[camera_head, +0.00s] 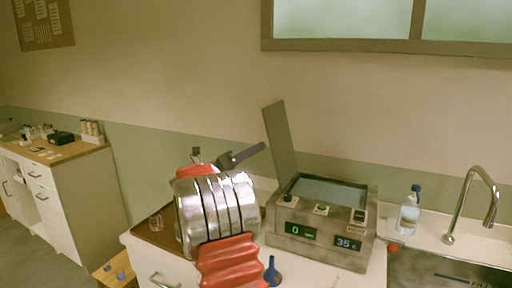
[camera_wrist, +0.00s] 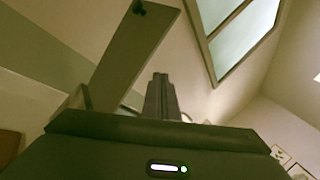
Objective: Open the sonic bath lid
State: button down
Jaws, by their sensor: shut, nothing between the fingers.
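The sonic bath (camera_head: 322,228) is a grey box on the counter with green and blue displays reading 0 and 35. Its lid (camera_head: 280,142) stands raised, leaning slightly back at the left side of the tank, and the pale liquid inside shows. In the wrist view the lid (camera_wrist: 136,58) is a long tilted panel with a small dark knob near its top. My gripper (camera_head: 262,147) is to the left of the lid, near its mid height. In the wrist view my gripper (camera_wrist: 160,80) is shut and empty, pointing up beside the lid. I cannot tell whether they touch.
A bottle with a blue cap (camera_head: 409,212) stands right of the bath, near the faucet (camera_head: 467,205) and sink. A blue funnel (camera_head: 272,270) stands at the counter front. My arm covers the middle of the counter.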

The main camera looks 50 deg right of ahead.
jog(key=s+a+f+m+t+y, duration=0.4)
jog(key=s+a+f+m+y, duration=0.1)
jog(key=a, duration=1.2)
jog(key=s+a+f+m+t+y, duration=0.4)
jog(key=s+a+f+m+y, duration=0.2)
jog(key=a, duration=1.2)
jog(key=s+a+f+m+t+y, duration=0.4)
jog(key=a+m, duration=0.7)
jog(key=a, duration=0.6)
notch_tip(320, 180, down, 2)
jog(key=s+y, duration=0.2)
jog(key=y, duration=0.2)
jog(key=shift+s+a+f+y, duration=0.15)
jog(key=shift+s+a+y, duration=0.05)
jog(key=shift+s+y, duration=0.2)
